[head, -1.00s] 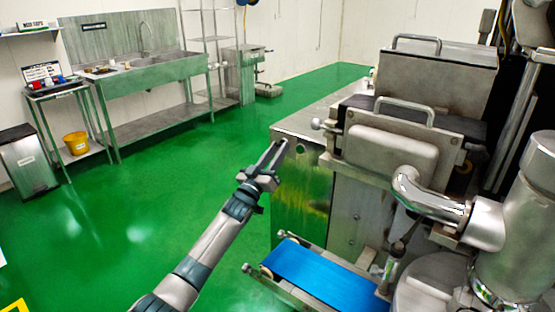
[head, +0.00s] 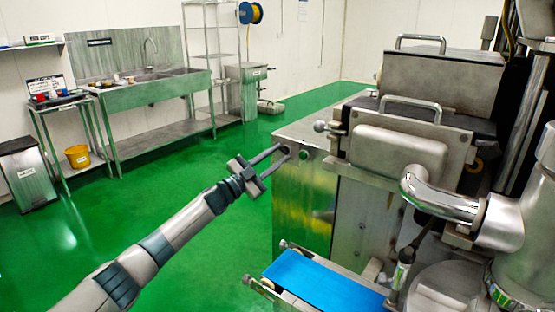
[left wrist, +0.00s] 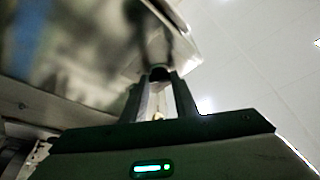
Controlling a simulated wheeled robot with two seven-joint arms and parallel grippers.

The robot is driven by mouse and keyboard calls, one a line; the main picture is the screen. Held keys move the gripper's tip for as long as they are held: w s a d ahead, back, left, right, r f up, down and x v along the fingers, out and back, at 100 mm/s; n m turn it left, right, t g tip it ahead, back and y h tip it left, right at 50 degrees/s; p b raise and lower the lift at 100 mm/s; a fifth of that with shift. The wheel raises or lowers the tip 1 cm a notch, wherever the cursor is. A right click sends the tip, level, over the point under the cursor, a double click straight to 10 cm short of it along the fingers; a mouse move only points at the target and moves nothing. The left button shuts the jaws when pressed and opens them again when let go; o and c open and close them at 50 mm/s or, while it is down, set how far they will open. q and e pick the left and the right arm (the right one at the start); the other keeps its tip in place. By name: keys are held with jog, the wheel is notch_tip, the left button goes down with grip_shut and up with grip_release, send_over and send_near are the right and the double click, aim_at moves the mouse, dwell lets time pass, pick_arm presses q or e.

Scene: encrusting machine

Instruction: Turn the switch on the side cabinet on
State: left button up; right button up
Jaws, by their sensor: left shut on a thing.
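The side cabinet (head: 304,200) is a brushed-metal box in the middle of the head view, on the left side of the machine. My left gripper (head: 284,149) reaches in from the left with its fingertips at the upper part of the cabinet's front face. In the left wrist view, the fingers (left wrist: 160,98) close around a small dark round switch (left wrist: 159,74) on the metal face. The fingers largely hide the switch in the head view, so its setting cannot be told. A round greenish spot (head: 303,154) shows just right of the fingertips. My right gripper is not in view.
A blue conveyor belt (head: 305,280) juts out below the cabinet. The machine's hoppers and a bent metal pipe (head: 438,198) stand to the right. A sink bench (head: 155,97), a side table with a yellow bucket (head: 78,156) and a bin line the far wall. The green floor between is clear.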

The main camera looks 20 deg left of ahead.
pick_arm(q)
jog(key=shift+m+g+h, duration=0.4)
jog(key=shift+m+g, duration=0.4)
jog(key=shift+m, duration=0.7)
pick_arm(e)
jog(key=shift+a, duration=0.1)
pick_arm(q)
jog(key=o, duration=1.1)
jog(key=shift+c, duration=0.2)
jog(key=shift+a, duration=0.1)
jog(key=b+v, duration=0.3)
jog(key=v, duration=1.4)
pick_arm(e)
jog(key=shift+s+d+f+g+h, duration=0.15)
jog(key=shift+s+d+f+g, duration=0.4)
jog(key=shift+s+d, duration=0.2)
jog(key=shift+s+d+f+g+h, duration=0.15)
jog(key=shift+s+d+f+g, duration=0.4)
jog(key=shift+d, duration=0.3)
